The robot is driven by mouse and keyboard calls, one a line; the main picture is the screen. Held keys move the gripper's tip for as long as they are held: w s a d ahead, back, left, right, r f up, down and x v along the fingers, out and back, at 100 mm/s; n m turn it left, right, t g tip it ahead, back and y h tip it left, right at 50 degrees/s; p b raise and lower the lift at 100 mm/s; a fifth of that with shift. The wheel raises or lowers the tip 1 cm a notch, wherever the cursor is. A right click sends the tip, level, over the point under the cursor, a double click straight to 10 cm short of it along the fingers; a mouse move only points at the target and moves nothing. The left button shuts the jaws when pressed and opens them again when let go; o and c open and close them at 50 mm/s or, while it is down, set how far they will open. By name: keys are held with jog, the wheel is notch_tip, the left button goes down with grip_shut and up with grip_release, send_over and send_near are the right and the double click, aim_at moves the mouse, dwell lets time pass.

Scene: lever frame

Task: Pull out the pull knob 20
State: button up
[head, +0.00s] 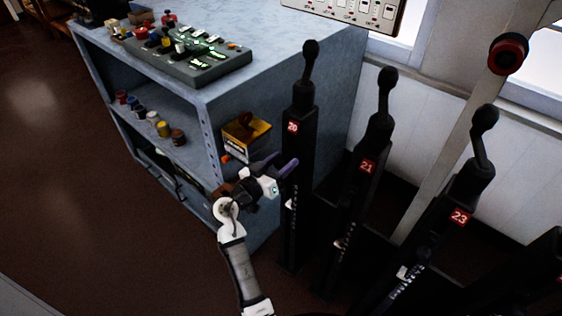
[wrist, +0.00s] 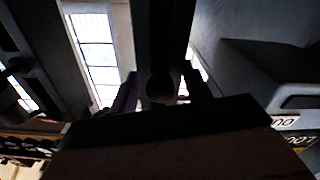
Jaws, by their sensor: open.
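The black lever post (head: 298,180) with the red label 20 (head: 292,127) stands upright at the left of the lever row. A short handle with a rounded black knob (head: 310,47) rises from its top. My gripper (head: 279,163) is open, in front of the post, well below that top knob and a little below the label. In the wrist view, a dark upright (wrist: 163,35) fills the middle and a small dark round shape (wrist: 161,88) shows between the spread fingers of my gripper (wrist: 160,92). I cannot tell whether it touches them.
Levers 21 (head: 367,166) and 23 (head: 460,216) stand close to the right. A blue-grey cabinet (head: 285,50) stands behind and left, with a control box (head: 190,52) on top and a yellow box (head: 245,135) on a shelf. The brown floor (head: 60,190) at left is clear.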

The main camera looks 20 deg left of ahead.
grip_shut()
jog(key=shift+s+f, duration=0.1)
jog(key=shift+b+v, duration=0.8)
jog(key=shift+v, duration=0.05)
jog(key=shift+s+a, duration=0.2)
jog(key=shift+s, duration=0.1)
grip_release()
